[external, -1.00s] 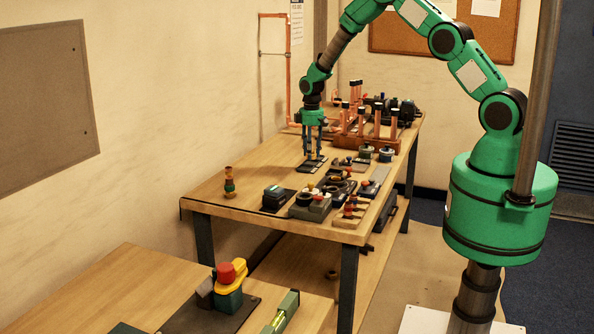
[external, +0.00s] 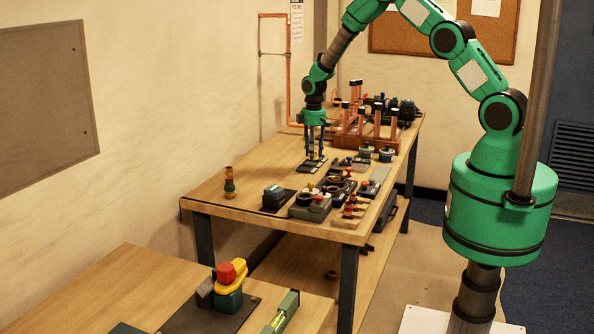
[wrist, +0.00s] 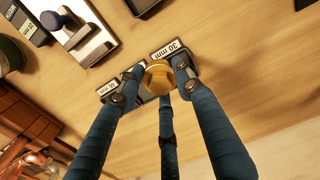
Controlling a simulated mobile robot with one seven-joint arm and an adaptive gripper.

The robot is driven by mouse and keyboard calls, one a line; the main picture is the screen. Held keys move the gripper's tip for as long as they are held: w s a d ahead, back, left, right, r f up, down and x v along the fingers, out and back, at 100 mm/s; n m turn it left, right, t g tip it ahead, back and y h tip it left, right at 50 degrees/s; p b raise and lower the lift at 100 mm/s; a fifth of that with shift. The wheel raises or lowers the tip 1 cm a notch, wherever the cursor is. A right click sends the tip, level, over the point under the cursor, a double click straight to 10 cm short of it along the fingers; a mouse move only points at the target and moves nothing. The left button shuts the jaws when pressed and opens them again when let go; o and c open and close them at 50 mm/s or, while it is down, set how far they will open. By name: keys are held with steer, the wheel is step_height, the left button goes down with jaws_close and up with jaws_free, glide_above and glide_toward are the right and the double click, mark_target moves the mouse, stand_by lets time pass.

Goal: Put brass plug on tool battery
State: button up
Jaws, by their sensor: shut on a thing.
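The brass plug (wrist: 158,77) is a round golden piece between the three blue fingers of my gripper (wrist: 153,75) in the wrist view. The gripper is shut on it, over dark plates labelled 30 mm (wrist: 172,50). In the external view my gripper (external: 315,156) points down at these dark plates (external: 311,166) on the workbench. A dark block with a green top (external: 274,191), perhaps the tool battery, stands on a black mat nearer the front left of the bench.
A copper manifold (external: 366,140) stands behind the gripper. Small parts and a grey-green block (external: 310,207) crowd the bench's right side. A stacked piece (external: 229,183) stands at the left. Bare wood lies between it and the plates. A front table holds a red-and-yellow device (external: 231,280).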

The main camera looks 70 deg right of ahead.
steer(key=shift+a, duration=0.15)
steer(key=s+a+r, duration=0.1)
steer(key=a, duration=0.4)
steer(key=s+a+r+p, duration=0.1)
steer(key=a, duration=0.5)
steer(key=s+a+r+p, duration=0.1)
steer(key=a, duration=0.5)
steer(key=shift+s+r, duration=0.35)
steer(key=shift+s, duration=0.05)
steer(key=s+a+r, duration=0.1)
steer(key=s+a, duration=0.2)
steer(key=a, duration=0.2)
steer(key=s+a+r+p, duration=0.1)
steer(key=s+a, duration=0.3)
steer(key=a, duration=0.2)
steer(key=s+a+r+p, duration=0.1)
steer(key=s+a, duration=0.2)
steer(key=a, duration=0.2)
steer(key=shift+s+a+r, duration=0.1)
steer(key=shift+s+a, duration=0.45)
steer(key=shift+s, duration=0.05)
steer(key=shift+w, duration=0.1)
steer(key=p, duration=0.3)
glide_above(274, 188)
steer(key=shift+a+f, duration=0.15)
steer(key=shift+f, duration=0.6)
steer(key=shift+f, duration=0.1)
